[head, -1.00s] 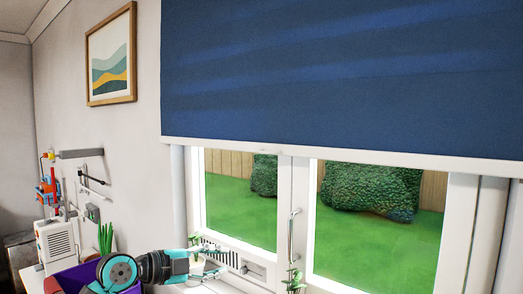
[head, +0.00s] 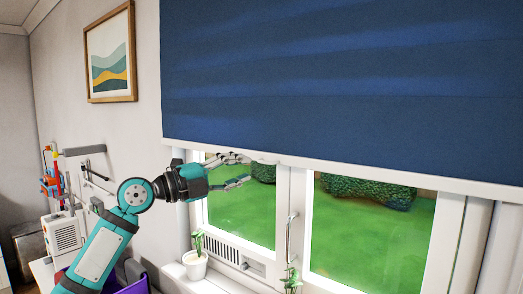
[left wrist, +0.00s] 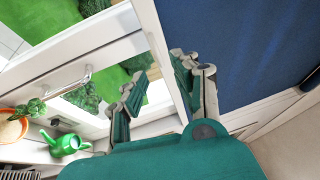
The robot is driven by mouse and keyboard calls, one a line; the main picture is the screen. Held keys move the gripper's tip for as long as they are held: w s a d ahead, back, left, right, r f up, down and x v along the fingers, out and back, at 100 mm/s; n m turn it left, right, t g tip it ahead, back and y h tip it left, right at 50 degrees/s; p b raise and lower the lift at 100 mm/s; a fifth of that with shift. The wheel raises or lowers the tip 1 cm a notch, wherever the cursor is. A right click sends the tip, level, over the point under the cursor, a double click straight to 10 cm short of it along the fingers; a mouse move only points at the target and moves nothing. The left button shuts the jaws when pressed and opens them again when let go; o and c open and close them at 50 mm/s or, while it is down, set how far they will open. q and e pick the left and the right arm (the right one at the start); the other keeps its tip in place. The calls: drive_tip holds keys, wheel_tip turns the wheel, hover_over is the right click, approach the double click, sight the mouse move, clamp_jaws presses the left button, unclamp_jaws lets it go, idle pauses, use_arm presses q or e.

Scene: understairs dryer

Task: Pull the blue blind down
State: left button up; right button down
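The blue blind (head: 340,85) hangs over the upper part of the window, with a white bar (head: 400,177) along its bottom edge. A small white tab shows at the bar's lower edge. My left gripper (head: 243,170) is open, at the left part of the window just under the bar. In the left wrist view, the left gripper's two fingers (left wrist: 158,78) stand apart, with the white bar (left wrist: 165,50) in line with the gap between them and the blue blind (left wrist: 240,45) to the right. I cannot tell whether a finger touches the bar. My right gripper is not in view.
A potted plant (head: 195,264) stands on the sill below my left arm. The window handle (head: 290,235) sticks out right of the gripper. A green watering can (left wrist: 65,143) shows in the left wrist view. A framed picture (head: 110,58) hangs on the left wall.

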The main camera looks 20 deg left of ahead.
sight(264, 163)
use_arm(q)
drive_tip(key=p+x, duration=0.2)
drive_tip(key=x, duration=0.4)
drive_tip(key=shift+p, duration=0.35)
drive_tip(key=shift+w, duration=0.1)
drive_tip(key=shift+c, duration=0.3)
clamp_jaws()
